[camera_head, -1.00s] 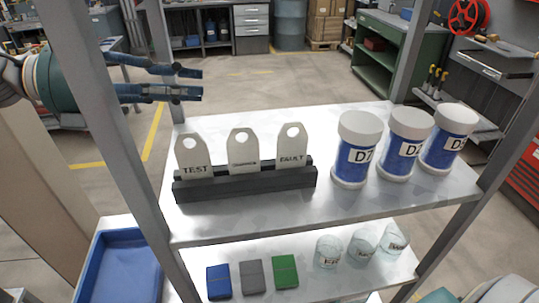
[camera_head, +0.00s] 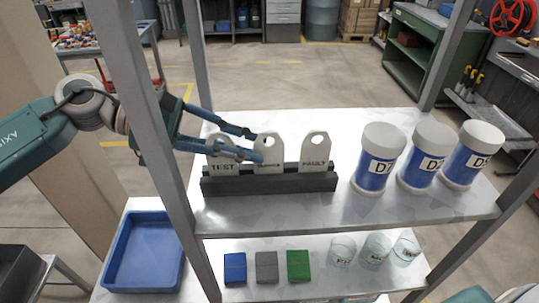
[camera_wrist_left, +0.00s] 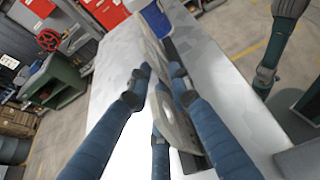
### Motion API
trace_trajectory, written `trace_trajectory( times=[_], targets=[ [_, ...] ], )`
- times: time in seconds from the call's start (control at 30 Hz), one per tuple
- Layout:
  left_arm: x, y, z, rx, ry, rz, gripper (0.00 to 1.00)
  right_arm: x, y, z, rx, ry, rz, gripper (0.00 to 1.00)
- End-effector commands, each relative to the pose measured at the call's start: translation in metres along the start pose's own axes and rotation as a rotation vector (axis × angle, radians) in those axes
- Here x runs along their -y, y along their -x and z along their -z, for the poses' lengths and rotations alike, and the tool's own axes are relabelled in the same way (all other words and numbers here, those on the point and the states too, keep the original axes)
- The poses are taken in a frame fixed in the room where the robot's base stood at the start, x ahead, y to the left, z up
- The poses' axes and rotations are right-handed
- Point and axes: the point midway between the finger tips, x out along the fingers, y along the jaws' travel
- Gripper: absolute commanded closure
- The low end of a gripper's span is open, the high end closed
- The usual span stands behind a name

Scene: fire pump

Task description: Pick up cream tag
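Three cream tags with round holes stand upright in a black slotted holder (camera_head: 270,184) on the upper shelf. They are the TEST tag (camera_head: 224,168), a middle tag (camera_head: 268,150) with its label partly covered, and the FAULT tag (camera_head: 315,150). My left gripper (camera_head: 257,147) reaches in from the left, its fingers apart. One finger crosses in front of the TEST tag to the middle tag; another passes behind. In the left wrist view, tags stand between the spread blue fingers (camera_wrist_left: 160,72); contact is unclear. My right gripper is not in view.
Several blue-and-white jars, including one jar (camera_head: 380,158), stand right of the holder. A shelf post (camera_head: 150,120) rises close to my left arm. The lower shelf holds small coloured boxes (camera_head: 267,267) and clear cups (camera_head: 376,249). A blue tray (camera_head: 146,288) sits lower left.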

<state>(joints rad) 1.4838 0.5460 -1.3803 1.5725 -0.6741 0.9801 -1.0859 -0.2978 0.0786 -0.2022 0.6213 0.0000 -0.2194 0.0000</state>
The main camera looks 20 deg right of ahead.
Motion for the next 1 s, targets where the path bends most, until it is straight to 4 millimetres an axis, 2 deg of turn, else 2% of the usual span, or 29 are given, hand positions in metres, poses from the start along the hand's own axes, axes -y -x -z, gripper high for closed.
trace_trajectory(
  times=[0.1, 0.3, 0.53, 0.57, 0.63, 0.67, 1.0],
  targets=[
    [0.001, -0.018, -0.004, -0.001, 0.001, 0.004, 0.8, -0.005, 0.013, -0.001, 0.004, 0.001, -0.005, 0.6],
    [0.001, -0.04, -0.002, 0.0, 0.001, 0.002, 0.8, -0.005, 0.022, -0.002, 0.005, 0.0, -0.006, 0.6],
    [0.0, -0.043, 0.0, 0.0, 0.0, 0.0, 0.8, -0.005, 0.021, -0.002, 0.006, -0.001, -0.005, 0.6],
    [0.0, -0.043, 0.0, 0.0, 0.0, 0.0, 0.82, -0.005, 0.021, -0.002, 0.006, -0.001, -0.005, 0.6],
    [0.0, -0.043, 0.0, 0.0, 0.0, 0.0, 0.96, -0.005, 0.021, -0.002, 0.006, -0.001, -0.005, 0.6],
    [0.0, -0.043, 0.0, 0.0, 0.0, 0.0, 1.0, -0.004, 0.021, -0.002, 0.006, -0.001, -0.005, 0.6],
    [0.0, -0.042, -0.001, 0.001, 0.0, 0.0, 1.0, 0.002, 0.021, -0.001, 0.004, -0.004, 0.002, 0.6]
  ],
)
